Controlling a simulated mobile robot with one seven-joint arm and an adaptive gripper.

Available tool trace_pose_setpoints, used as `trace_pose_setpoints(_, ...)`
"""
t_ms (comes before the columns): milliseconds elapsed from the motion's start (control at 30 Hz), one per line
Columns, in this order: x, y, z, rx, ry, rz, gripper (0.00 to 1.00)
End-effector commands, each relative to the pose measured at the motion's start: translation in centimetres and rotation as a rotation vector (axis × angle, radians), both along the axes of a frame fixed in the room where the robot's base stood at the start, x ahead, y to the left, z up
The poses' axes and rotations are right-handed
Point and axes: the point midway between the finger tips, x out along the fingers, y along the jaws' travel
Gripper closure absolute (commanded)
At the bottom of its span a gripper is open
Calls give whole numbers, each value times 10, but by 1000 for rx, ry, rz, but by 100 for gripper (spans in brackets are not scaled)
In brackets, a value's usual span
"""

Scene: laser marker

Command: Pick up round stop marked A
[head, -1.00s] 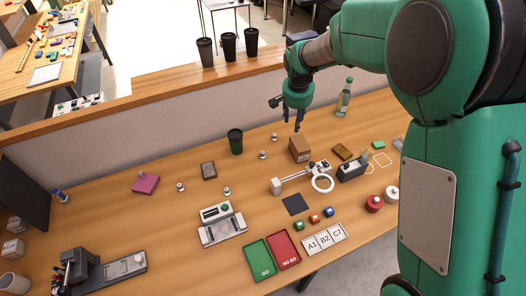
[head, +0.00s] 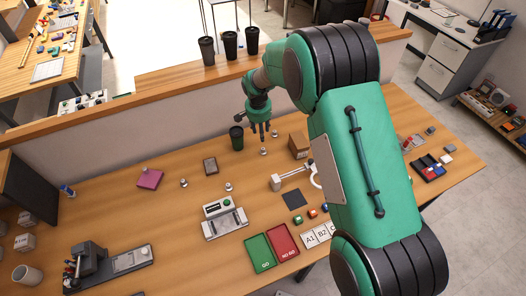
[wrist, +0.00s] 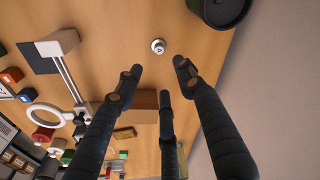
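Several small round metal stops lie on the bench. In the head view one stop (head: 263,151) is just below my gripper (head: 263,130) and another stop (head: 275,138) is close by to the right. Two more, a stop (head: 183,183) and a stop (head: 228,188), lie further left. Their marks are too small to read there. In the wrist view one stop (wrist: 158,46) has a small dark mark that looks like an A. My gripper (wrist: 160,76) is open and empty above the bench, its three fingers spread, with that stop beyond the fingertips.
A dark cup (head: 237,139) stands left of my gripper, and a cardboard box (head: 298,146) stands to its right. The magnifier's base (head: 277,183) is nearer. The low wall (head: 150,123) runs behind. Bare wood surrounds the stops.

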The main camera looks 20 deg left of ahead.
Motion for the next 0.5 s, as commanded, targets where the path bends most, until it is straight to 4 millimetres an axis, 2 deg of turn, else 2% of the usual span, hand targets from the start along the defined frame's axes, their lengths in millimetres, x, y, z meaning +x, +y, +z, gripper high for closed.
trace_pose_setpoints(267, 1, 0, -6, 0, 0, 0, 62)
trace_pose_setpoints(500, 5, -1, -34, -1, 1, 0, 62)
